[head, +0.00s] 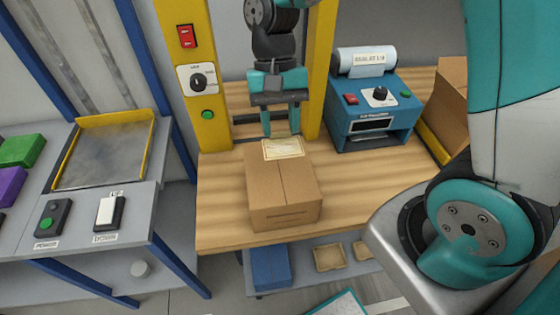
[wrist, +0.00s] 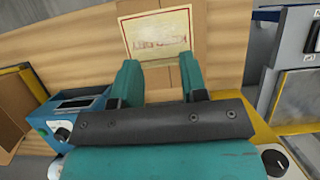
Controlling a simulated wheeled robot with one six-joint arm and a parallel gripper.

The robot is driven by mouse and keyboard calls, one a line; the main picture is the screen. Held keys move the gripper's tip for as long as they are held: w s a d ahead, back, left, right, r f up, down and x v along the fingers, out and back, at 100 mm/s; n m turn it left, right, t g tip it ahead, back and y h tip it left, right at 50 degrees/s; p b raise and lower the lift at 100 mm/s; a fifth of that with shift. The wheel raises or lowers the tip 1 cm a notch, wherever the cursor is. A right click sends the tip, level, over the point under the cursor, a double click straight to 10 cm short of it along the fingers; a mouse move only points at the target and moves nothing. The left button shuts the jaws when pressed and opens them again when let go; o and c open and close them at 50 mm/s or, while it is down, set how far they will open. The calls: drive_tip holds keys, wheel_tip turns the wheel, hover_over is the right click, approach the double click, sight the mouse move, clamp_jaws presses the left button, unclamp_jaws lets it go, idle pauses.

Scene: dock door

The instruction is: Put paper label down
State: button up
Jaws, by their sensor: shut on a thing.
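The paper label (head: 283,148), cream with a printed border and red text, is at the far end of the top of a closed cardboard box (head: 282,190). In the wrist view the label (wrist: 157,35) extends beyond my fingertips, with the box (wrist: 202,45) behind it. My gripper (head: 280,134) points down at the label's far edge and is shut on it, fingers apart at the label's width. The label looks close over the box top; I cannot tell whether it touches.
A grey side table (head: 110,215) with buttons stands at left. Bench is clear left of the box.

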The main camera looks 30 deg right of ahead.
wheel_tip(320, 180, down, 11)
drive_tip(key=shift+f+p, duration=0.1)
drive_tip(key=shift+p, duration=0.5)
drive_tip(key=o, duration=0.9)
drive_tip(key=shift+o, duration=0.2)
drive_tip(key=b+v, duration=0.2)
drive_tip(key=v, duration=1)
wheel_tip(320, 180, up, 6)
drive_tip(key=n+t, duration=0.2)
drive_tip(key=n, duration=0.3)
hover_over(281, 176)
drive_tip(key=a, duration=0.2)
drive_tip(key=shift+s+d+y, duration=0.25)
drive_tip(key=shift+s+y, duration=0.15)
drive_tip(key=s+a+r+n+t+y, duration=0.1)
drive_tip(key=s+n, duration=0.2)
drive_tip(key=s, duration=0.2)
drive_tip(key=s+a+r+n+t+y, duration=0.1)
drive_tip(key=s+r+n, duration=0.1)
drive_tip(key=s, duration=0.3)
drive_tip(key=shift+s+a+r+n, duration=0.15)
drive_tip(key=shift+a+r+n, duration=0.15)
drive_tip(key=shift+a+n, duration=0.1)
